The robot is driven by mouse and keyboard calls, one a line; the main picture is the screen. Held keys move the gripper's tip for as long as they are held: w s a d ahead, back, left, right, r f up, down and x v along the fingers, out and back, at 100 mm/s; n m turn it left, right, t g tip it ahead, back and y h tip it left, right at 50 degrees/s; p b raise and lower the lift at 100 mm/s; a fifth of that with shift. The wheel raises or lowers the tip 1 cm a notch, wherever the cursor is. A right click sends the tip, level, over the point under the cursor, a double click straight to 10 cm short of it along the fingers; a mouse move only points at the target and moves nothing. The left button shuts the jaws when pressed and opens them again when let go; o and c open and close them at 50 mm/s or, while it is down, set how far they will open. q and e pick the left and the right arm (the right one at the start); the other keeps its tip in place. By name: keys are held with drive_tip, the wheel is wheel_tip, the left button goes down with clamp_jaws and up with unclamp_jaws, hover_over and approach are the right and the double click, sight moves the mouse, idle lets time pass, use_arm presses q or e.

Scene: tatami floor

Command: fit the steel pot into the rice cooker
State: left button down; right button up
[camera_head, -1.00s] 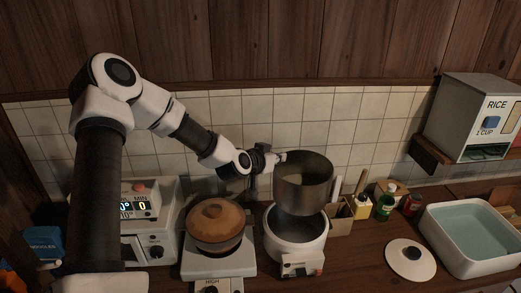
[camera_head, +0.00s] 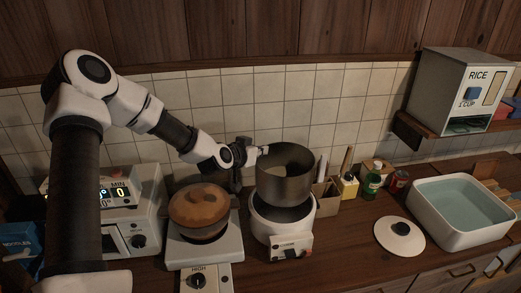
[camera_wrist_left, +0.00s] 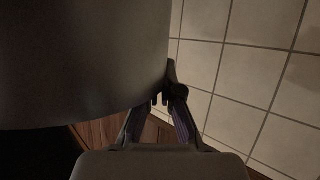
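The steel pot (camera_head: 285,178) is grey and upright, just above the white rice cooker (camera_head: 283,228) in the head view. Its bottom overlaps the cooker's dark opening; I cannot tell whether it touches the cooker. My left gripper (camera_head: 262,151) is at the pot's left rim, its fingers closed on the wall. In the left wrist view the pot (camera_wrist_left: 85,60) fills the upper left and the gripper fingers (camera_wrist_left: 165,95) meet at its edge. The cooker's round white lid (camera_head: 399,238) lies on the counter to the right. My right gripper is not in view.
A brown-lidded clay pot (camera_head: 200,208) sits on a burner left of the cooker. A microwave-like appliance (camera_head: 140,222) stands further left. Bottles (camera_head: 372,180) and small boxes stand behind right. A water-filled white basin (camera_head: 445,238) and a rice dispenser (camera_head: 462,90) are at right.

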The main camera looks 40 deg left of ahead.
sight(261, 162)
use_arm(q)
drive_tip(key=shift+f+b, duration=1.6)
drive_tip(key=shift+f, duration=0.75)
drive_tip(key=shift+s+r+p, duration=0.1)
drive_tip(key=shift+s+p, duration=0.05)
drive_tip(key=shift+p, duration=0.2)
drive_tip(key=shift+f+b, duration=1.2)
drive_tip(key=shift+f, duration=0.6)
drive_tip(key=shift+f+b, duration=0.75)
drive_tip(key=shift+b, duration=0.1)
drive_tip(key=shift+f, duration=0.35)
drive_tip(key=shift+f+b, duration=1.7)
drive_tip(key=shift+f, duration=0.25)
